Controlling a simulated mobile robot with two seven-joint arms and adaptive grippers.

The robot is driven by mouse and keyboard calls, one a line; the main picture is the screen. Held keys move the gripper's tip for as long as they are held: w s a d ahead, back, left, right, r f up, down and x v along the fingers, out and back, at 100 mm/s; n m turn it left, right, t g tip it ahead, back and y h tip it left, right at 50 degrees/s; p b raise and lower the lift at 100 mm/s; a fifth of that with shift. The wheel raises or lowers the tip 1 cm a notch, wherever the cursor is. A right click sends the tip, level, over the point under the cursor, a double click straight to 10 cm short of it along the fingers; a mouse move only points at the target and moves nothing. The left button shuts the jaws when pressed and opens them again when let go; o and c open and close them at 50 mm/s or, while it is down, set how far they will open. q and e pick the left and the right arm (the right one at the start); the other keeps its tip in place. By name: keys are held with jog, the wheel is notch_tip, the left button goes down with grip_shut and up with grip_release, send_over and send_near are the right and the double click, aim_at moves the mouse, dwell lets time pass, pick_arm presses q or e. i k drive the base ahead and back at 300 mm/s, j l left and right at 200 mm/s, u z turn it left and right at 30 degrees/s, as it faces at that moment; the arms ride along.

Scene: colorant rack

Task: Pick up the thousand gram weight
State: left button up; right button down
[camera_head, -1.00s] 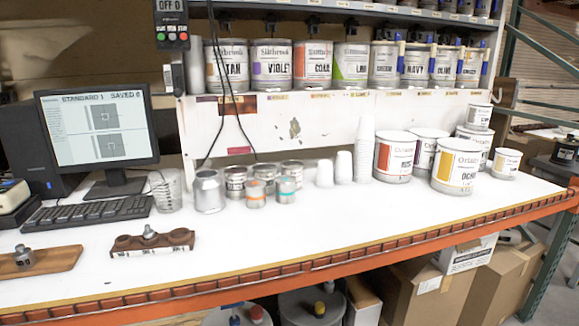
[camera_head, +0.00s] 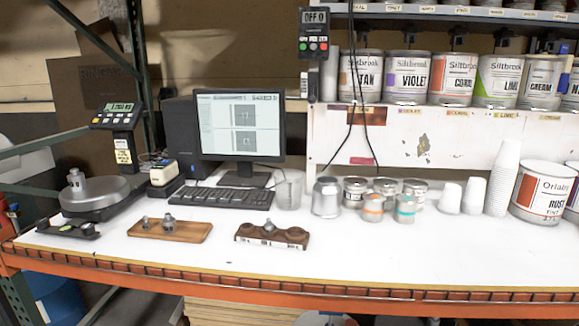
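A silver metal weight (camera_head: 78,181) with a knob on top stands on the round pan of a bench scale (camera_head: 105,196) at the far left of the table. Smaller grey weights (camera_head: 168,221) sit on a light wooden block (camera_head: 196,232) to its right. Another grey weight (camera_head: 269,226) sits in a dark wooden block (camera_head: 262,240) with round recesses. The mass markings are too small to read, so I cannot tell for sure which one is the thousand gram weight. Neither of my grippers is in view.
A keyboard (camera_head: 222,198), monitor (camera_head: 240,125) and clear cup (camera_head: 289,192) stand behind the blocks. Small cans (camera_head: 356,191) and paper cups (camera_head: 474,195) stand further right. A dark level-like tool (camera_head: 68,229) lies before the scale. The white tabletop's front right is clear.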

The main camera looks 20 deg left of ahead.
aim_at(77, 180)
jog(key=u, duration=2.05)
jog(key=i+j, duration=0.35)
jog(key=i, duration=0.15)
jog(key=i+j+z, duration=0.5)
jog(key=i+j, duration=0.2)
